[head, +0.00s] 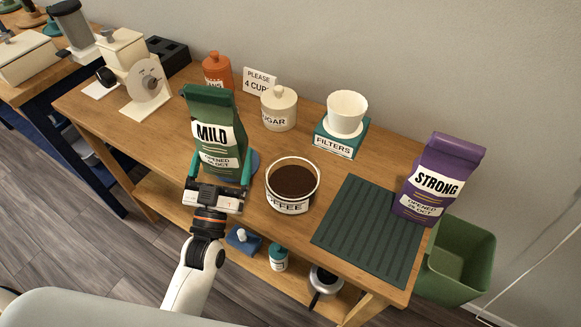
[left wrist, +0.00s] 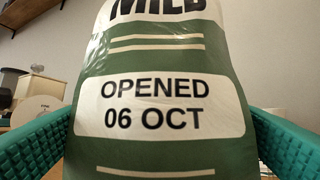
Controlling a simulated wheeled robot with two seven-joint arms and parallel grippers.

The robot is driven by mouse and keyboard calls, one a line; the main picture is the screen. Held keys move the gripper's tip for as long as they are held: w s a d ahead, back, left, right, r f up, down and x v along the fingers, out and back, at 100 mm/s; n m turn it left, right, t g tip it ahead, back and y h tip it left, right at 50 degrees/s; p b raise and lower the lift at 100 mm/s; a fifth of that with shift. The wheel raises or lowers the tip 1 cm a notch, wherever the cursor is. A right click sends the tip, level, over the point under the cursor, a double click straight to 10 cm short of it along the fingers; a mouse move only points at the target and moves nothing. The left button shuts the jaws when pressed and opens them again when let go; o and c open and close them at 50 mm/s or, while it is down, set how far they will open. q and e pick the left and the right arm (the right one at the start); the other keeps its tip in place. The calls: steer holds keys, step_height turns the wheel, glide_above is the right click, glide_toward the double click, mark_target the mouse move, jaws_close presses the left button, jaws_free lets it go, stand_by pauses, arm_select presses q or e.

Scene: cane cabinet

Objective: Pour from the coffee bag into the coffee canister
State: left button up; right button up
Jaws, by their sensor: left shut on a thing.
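A green coffee bag (head: 213,140) labelled MILD stands upright at the left of the canister; I cannot tell whether its base touches the table. My left gripper (head: 219,172) has its teal fingers on both sides of the bag's lower part and is shut on it. In the left wrist view the bag (left wrist: 155,140) fills the middle and reads OPENED 06 OCT. A white coffee canister (head: 291,206) stands open just right of the bag, with dark brown contents inside. A purple coffee bag (head: 436,180) labelled STRONG stands at the right end. My right gripper is out of view.
A dark ribbed mat (head: 370,240) lies between the canister and the purple bag. A green bin (head: 462,265) is at the right.

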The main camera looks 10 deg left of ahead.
mark_target(202, 161)
arm_select(q)
steer(key=shift+r, duration=0.1)
steer(key=shift+s, duration=0.1)
steer(key=shift+a+f+m+h+b, duration=0.25)
steer(key=shift+m+h+b, duration=0.15)
steer(key=shift+m+h, duration=0.25)
steer(key=shift+a+f+m+h+b, duration=0.2)
steer(key=shift+m+h+b, duration=0.15)
steer(key=shift+m, duration=0.6)
steer(key=shift+a+r+m+h, duration=0.2)
steer(key=shift+m+h, duration=0.3)
steer(key=shift+m, duration=0.25)
steer(key=shift+a+r+m+h, duration=0.15)
steer(key=shift+m+h, duration=0.35)
steer(key=shift+m, duration=0.25)
steer(key=shift+a+r+m+g+h, duration=0.15)
steer(key=shift+m+g+h, duration=0.35)
steer(key=shift+m, duration=0.6)
steer(key=shift+a+r+m+g+h, duration=0.15)
steer(key=shift+m+g+h, duration=0.1)
steer(key=shift+m+h, duration=0.5)
steer(key=shift+a+m+g+h, duration=0.1)
steer(key=shift+m+g+h, duration=0.25)
steer(key=shift+m, duration=0.7)
steer(key=shift+a+m, duration=0.1)
steer(key=shift+m, duration=0.2)
steer(key=shift+a+m+g+h+b, duration=0.3)
steer(key=shift+m+h, duration=0.3)
steer(key=shift+m, duration=0.3)
